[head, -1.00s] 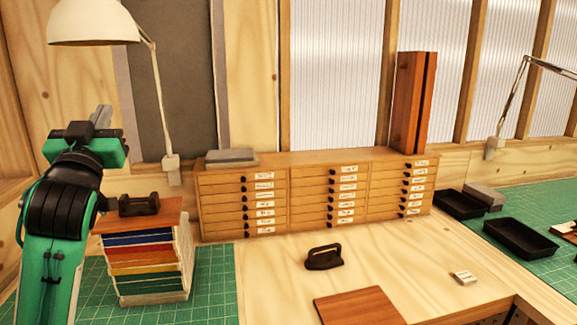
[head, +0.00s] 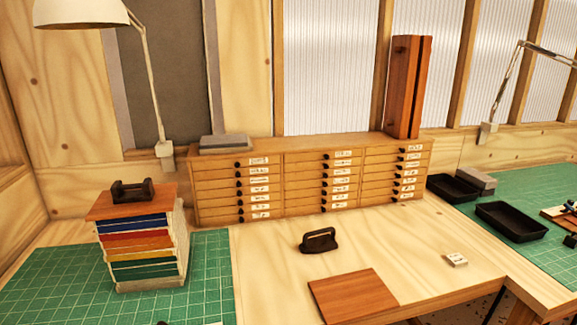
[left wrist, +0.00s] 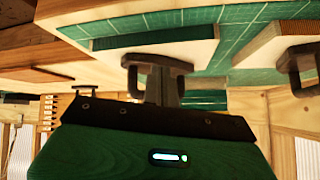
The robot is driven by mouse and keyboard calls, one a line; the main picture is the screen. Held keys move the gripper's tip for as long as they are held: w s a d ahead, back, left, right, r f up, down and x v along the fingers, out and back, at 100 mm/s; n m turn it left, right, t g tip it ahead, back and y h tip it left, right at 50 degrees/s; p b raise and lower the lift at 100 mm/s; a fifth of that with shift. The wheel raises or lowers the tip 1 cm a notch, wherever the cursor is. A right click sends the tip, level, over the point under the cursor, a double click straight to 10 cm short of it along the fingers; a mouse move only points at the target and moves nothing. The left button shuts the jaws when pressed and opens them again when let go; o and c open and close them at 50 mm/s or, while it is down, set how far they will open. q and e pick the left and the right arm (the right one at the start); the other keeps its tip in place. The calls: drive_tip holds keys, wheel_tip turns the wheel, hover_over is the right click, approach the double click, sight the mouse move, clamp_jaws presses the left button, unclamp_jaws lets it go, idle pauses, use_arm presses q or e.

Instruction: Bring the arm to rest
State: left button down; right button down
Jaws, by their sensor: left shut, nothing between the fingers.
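My left gripper (left wrist: 163,88) shows in the left wrist view as narrow grey fingers in front of the green palm. The fingers are together with nothing between them. A dark handle (left wrist: 130,80) on a pale block appears behind the fingers; I cannot tell whether they are apart from it by much. My left arm is out of the head view. My right gripper is in neither view.
A stack of coloured boards (head: 140,250) with a black-handled wooden top stands on the left green mat (head: 50,285). A drawer cabinet (head: 310,183), a handled black block (head: 319,240) and a brown board (head: 352,296) are nearby. Black trays (head: 510,221) lie right.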

use_arm(q)
drive_tip(key=s+d+f+g, duration=0.1)
drive_tip(key=s+f+g, duration=0.3)
drive_tip(key=s, duration=0.5)
drive_tip(key=s+d+f+g, duration=0.1)
drive_tip(key=s+d+f, duration=0.1)
drive_tip(key=s+f, duration=0.45)
wheel_tip(320, 180, down, 28)
drive_tip(key=s+g, duration=0.1)
drive_tip(key=s+a+f+g, duration=0.1)
drive_tip(key=s+f, duration=0.9)
drive_tip(key=s+a+f+m, duration=0.1)
drive_tip(key=s+a+f, duration=0.1)
drive_tip(key=s+f, duration=0.8)
drive_tip(key=shift+a+f+g+h, duration=0.3)
drive_tip(key=shift+f+g, duration=0.1)
drive_tip(key=shift+f, duration=0.1)
